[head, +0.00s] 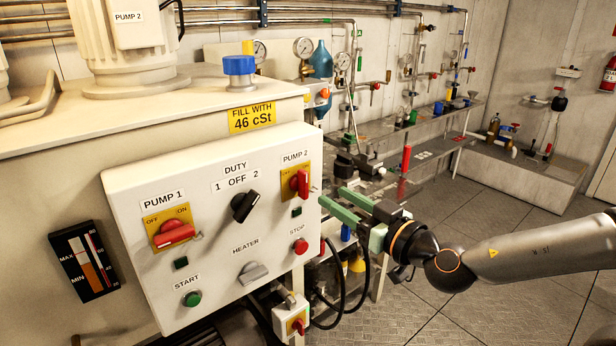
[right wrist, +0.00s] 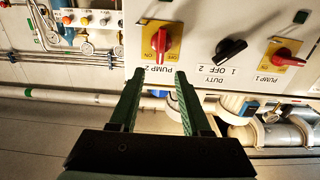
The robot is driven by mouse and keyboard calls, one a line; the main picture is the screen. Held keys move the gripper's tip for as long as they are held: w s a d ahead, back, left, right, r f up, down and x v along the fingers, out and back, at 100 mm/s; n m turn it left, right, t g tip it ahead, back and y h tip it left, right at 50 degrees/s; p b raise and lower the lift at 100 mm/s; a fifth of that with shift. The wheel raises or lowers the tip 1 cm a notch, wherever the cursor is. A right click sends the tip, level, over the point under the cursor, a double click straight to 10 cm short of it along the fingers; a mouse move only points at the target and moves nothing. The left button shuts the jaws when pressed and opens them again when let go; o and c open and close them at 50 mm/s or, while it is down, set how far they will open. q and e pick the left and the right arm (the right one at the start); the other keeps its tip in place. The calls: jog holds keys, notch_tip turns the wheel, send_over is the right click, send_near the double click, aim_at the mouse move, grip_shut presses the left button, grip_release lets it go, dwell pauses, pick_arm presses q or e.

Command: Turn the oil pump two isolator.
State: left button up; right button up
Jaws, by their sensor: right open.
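The pump 2 isolator (head: 301,183) is a red rotary handle on a yellow plate at the upper right of the white control panel (head: 212,215). Its handle stands roughly upright. It also shows in the right wrist view (right wrist: 160,42), upside down, with the PUMP 2 label below it. My right gripper (head: 332,199) is open and empty, just right of the panel edge in the head view. In the right wrist view its green fingertips (right wrist: 160,72) point at the isolator, apart from it, with the handle between their lines. My left gripper is not in view.
The panel also carries the pump 1 isolator (head: 174,234) with its handle nearly level, a black duty switch (head: 244,206), a grey heater knob (head: 254,272), a green start button (head: 192,299) and a red stop button (head: 300,246). Black cables hang below. Open floor lies right.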

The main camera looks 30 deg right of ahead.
aim_at(307, 180)
jog(key=w+p, duration=0.1)
jog(key=w, duration=0.1)
jog(key=w+p, duration=0.1)
jog(key=w, duration=0.2)
jog(key=w+p, duration=0.1)
jog(key=w, duration=0.1)
jog(key=shift+w+a+r+p, duration=0.2)
jog(key=shift+a+p, duration=0.1)
jog(key=shift+p, duration=0.1)
jog(key=shift+w+f+p, duration=0.2)
jog(key=shift+w+p, duration=0.1)
jog(key=shift+w, duration=0.6)
grip_shut()
